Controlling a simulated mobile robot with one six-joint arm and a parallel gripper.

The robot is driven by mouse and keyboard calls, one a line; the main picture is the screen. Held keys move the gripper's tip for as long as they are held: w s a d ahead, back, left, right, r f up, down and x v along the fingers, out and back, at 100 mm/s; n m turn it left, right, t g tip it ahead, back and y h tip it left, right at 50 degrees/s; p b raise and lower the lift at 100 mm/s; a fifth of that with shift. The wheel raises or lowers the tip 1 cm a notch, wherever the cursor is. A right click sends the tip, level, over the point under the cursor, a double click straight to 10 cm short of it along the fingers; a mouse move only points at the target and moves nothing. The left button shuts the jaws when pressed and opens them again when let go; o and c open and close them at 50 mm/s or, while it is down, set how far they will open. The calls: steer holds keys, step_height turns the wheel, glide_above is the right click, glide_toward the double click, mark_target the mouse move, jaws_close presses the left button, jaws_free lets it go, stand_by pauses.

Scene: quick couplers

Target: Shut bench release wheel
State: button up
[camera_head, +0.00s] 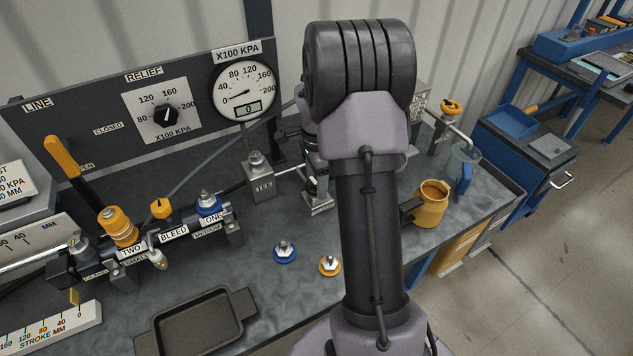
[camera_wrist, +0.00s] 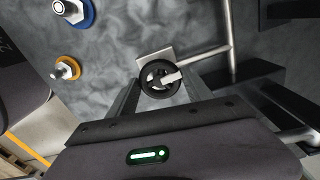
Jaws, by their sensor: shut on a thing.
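The release wheel (camera_wrist: 147,72) is a small black spoked handwheel on a pale metal block, seen in the middle of the wrist view. A light metal bar crosses it. My gripper (camera_wrist: 162,86) has a finger at each side of the wheel and is shut on it. In the head view my arm hides the wheel and most of my gripper. A small labelled block (camera_head: 320,207) shows beside the arm there. The round pressure gauge (camera_head: 243,87) has a digital readout that seems to show 0.
A pipe (camera_wrist: 229,60) runs close to the wheel. Blue (camera_head: 285,253) and orange (camera_head: 329,265) couplers lie on the bench. A black tray (camera_head: 195,322) sits in front; a coupler manifold (camera_head: 175,234) lies left.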

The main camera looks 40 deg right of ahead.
steer(key=shift+m, duration=0.5)
steer(key=o, duration=1.4)
step_height(320, 180, up, 18)
steer(key=p, duration=0.6)
steer(key=shift+f, duration=0.25)
